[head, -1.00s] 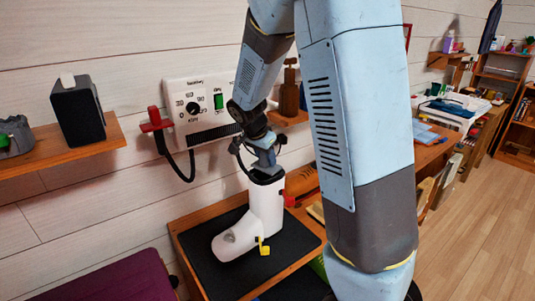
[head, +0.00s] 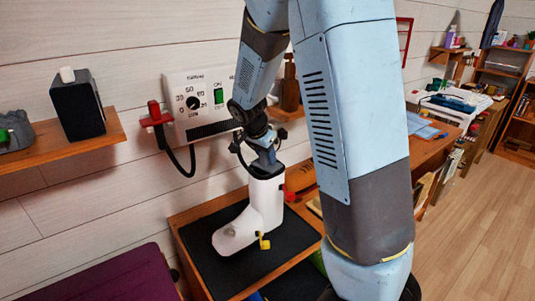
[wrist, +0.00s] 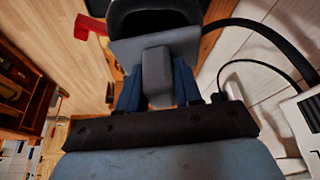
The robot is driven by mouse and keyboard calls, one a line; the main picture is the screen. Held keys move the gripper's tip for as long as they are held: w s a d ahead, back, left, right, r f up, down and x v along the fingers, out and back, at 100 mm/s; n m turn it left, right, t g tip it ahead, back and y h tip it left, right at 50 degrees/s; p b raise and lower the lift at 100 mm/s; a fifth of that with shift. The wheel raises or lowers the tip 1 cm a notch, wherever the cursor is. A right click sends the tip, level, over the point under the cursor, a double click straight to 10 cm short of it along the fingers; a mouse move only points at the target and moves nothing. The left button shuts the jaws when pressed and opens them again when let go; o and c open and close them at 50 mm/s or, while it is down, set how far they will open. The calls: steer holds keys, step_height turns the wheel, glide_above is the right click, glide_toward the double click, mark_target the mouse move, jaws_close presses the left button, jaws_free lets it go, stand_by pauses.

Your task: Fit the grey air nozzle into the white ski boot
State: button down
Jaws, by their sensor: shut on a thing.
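The white ski boot (head: 248,226) stands upright on a black mat (head: 222,272), its toe to the lower left and a yellow buckle at its front. My gripper (head: 266,157) is just above the boot's top opening. In the wrist view my gripper (wrist: 158,88) has its blue fingers shut on the grey air nozzle (wrist: 157,72). The nozzle's flat grey plate lies across the near part of the boot's dark opening (wrist: 155,12). I cannot tell how far the nozzle reaches into the boot; its far end is hidden.
A white wall control box (head: 205,100) with a dial and green switch is behind the boot. A red handle (head: 156,116) with a black cord hangs beside it. A shelf with a dark speaker (head: 77,106) is at left. A purple surface (head: 115,278) is at front left.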

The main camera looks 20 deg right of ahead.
steer(key=shift+f, duration=0.25)
steer(key=c, duration=0.7)
jaws_free()
steer(key=v, duration=1.3)
steer(key=shift+a+r, duration=0.1)
steer(key=shift+r, duration=0.15)
steer(key=s+d+r+n+t+y, duration=0.1)
steer(key=s+r+n, duration=0.1)
steer(key=s, duration=0.6)
steer(key=s+d+r+n+t+y, duration=0.1)
steer(key=s+d+r+n, duration=0.1)
steer(key=s+n, duration=0.3)
steer(key=s+d+r+n+t+y, duration=0.1)
steer(key=s+n, duration=0.3)
steer(key=s, duration=0.8)
steer(key=shift+s+d+r+y, duration=0.15)
steer(key=shift+d+r+y, duration=0.05)
steer(key=shift+r, duration=0.25)
steer(key=shift+s+d+r+y, duration=0.15)
steer(key=shift+d+r+y, duration=0.1)
steer(key=shift+r, duration=0.2)
